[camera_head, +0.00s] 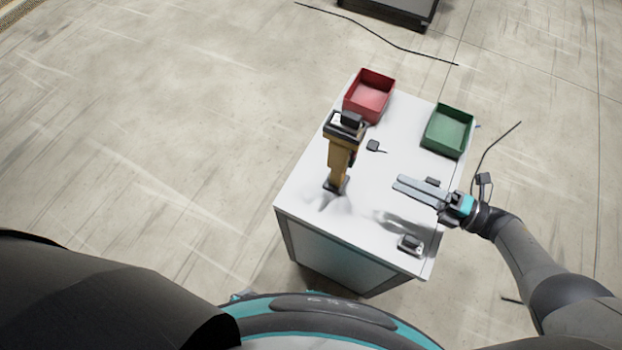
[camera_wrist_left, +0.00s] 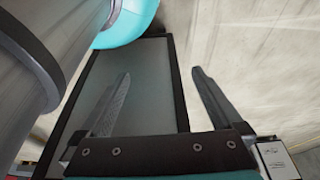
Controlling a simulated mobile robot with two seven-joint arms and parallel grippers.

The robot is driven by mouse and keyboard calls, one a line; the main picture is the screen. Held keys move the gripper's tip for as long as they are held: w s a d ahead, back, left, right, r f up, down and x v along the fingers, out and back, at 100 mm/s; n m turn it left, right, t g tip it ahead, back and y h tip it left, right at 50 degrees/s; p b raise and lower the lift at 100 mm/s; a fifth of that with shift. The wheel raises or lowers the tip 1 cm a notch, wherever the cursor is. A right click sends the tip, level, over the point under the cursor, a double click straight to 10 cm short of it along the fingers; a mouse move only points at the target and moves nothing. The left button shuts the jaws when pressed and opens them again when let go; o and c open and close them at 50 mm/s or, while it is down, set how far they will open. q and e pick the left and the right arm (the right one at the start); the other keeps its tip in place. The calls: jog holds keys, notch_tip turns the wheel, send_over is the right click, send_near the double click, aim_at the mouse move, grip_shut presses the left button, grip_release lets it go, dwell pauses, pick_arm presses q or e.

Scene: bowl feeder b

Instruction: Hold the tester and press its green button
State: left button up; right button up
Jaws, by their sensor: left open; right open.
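A tall yellow-brown device with a black and white top (camera_head: 340,155), which looks like the tester, stands upright on the white table in the head view. I see no green button on it; its far side is hidden. My right gripper (camera_head: 398,187) is open and empty above the right part of the table, its fingers pointing left, to the right of the device and apart from it. My left gripper (camera_wrist_left: 160,75) is open and empty in the left wrist view, with a dark grey panel behind its fingers; it does not show in the head view.
The white table (camera_head: 300,195) has a red bin (camera_head: 352,107) and a green bin (camera_head: 444,150) at its far side. A small black part (camera_head: 373,146) lies near the device, and a small dark device (camera_head: 411,244) lies at the near right corner. The table's middle is clear.

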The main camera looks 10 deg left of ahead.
pick_arm(q)
jog(key=w+d+r+t+h, duration=0.1)
jog(key=w+d+r+t, duration=0.2)
jog(key=w+d+r, duration=0.35)
jog(key=t+h, duration=0.3)
jog(key=t, duration=0.4)
send_near(340, 141)
jog(key=x, duration=1.2)
jog(key=shift+w, duration=0.2)
grip_shut()
pick_arm(e)
grip_shut()
dwell(1.1)
jog(key=shift+a, duration=0.1)
dwell(0.5)
